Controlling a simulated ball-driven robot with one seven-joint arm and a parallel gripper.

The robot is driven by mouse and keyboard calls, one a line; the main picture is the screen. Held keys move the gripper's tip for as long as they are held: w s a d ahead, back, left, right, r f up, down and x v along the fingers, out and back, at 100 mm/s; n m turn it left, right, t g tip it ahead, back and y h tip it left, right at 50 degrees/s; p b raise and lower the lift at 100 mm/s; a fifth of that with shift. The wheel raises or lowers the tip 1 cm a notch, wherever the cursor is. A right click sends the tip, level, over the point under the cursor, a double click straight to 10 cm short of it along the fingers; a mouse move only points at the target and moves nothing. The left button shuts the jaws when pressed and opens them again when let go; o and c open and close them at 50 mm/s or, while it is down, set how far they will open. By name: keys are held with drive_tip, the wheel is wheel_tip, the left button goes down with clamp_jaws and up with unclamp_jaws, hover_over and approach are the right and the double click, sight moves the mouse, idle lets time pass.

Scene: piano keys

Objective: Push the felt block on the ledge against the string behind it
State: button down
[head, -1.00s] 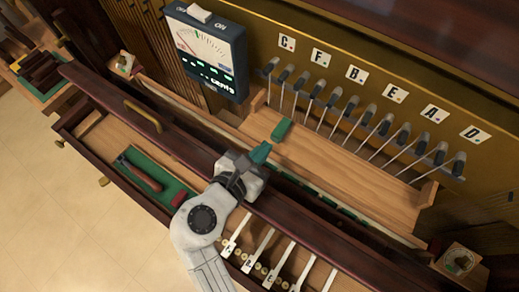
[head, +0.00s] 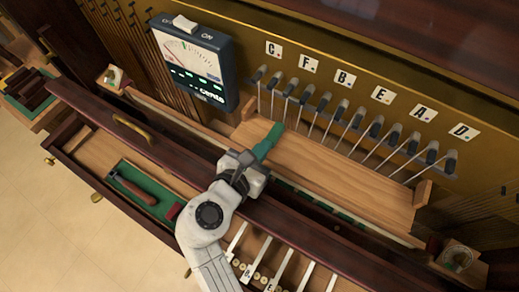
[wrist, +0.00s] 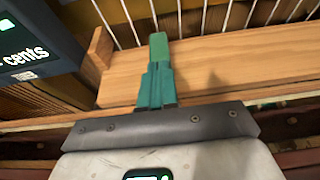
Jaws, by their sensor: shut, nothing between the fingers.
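The felt block (head: 275,132) is a small green bar on the wooden ledge (head: 340,170). In the wrist view the felt block (wrist: 158,46) lies straight ahead of my fingertips, its far end close to the strings. My gripper (head: 260,152) is shut, with teal fingers, and points up at the ledge. In the wrist view my gripper (wrist: 157,72) meets the near end of the block, with no visible gap. A thin pale string (wrist: 154,14) rises behind the block; I cannot tell whether the block touches it.
A tuner box (head: 195,60) with a dial hangs left of the ledge. A row of dark-topped pins (head: 333,108) holds several strings under letter labels. A dark rail (head: 150,140) runs in front of the ledge. The ledge is clear to the right.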

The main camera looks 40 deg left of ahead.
drive_tip(key=shift+w+a, duration=0.2)
drive_tip(key=shift+w, duration=0.6)
drive_tip(key=f+p+v, duration=0.1)
drive_tip(key=p+v, duration=0.4)
drive_tip(key=v, duration=0.3)
drive_tip(key=shift+s, duration=0.3)
drive_tip(key=shift+f, duration=0.15)
